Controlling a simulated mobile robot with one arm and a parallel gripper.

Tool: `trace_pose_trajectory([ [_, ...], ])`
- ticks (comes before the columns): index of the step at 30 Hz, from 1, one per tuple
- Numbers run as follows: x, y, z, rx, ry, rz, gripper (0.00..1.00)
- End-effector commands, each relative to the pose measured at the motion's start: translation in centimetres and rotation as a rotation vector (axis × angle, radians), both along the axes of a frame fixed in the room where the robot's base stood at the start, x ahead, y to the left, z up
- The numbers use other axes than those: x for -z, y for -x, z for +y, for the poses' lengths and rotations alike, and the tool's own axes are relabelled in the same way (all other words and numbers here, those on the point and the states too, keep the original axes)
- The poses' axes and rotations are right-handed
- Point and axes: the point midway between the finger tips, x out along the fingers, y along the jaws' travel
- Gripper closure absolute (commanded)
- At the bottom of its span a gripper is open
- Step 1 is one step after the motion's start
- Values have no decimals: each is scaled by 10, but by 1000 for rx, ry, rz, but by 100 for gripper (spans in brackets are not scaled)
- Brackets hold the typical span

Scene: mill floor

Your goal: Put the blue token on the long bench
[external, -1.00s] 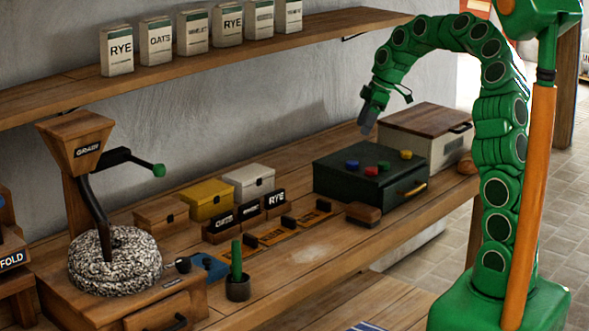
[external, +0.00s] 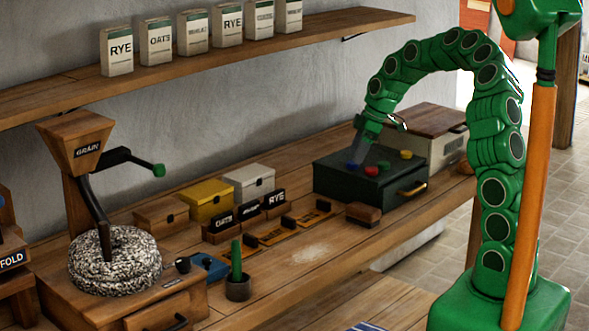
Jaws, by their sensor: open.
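The blue token (external: 352,166) lies on top of the dark green drawer box (external: 335,185), near its left side. A red token (external: 371,171), a green token (external: 384,165) and a yellow token (external: 406,155) lie on the same box top. My gripper (external: 358,161) points down at the blue token, with its fingertips at or just above it. It is open; whether the fingers touch the token cannot be told. The long bench (external: 310,258) runs under the box and along the wall.
A cream box with a brown lid (external: 440,128) stands behind the green box. A grain mill (external: 75,150) stands at left. The bench's front strip is mostly clear.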

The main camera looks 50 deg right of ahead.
Motion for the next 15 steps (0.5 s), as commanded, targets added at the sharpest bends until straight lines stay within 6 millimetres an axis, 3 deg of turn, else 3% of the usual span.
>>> trace_pose_trajectory([
  [4,19,-4,5,-2,0,6,31],
  [12,22,-6,6,0,-1,2,31],
  [15,21,-6,6,0,-1,2,45],
])
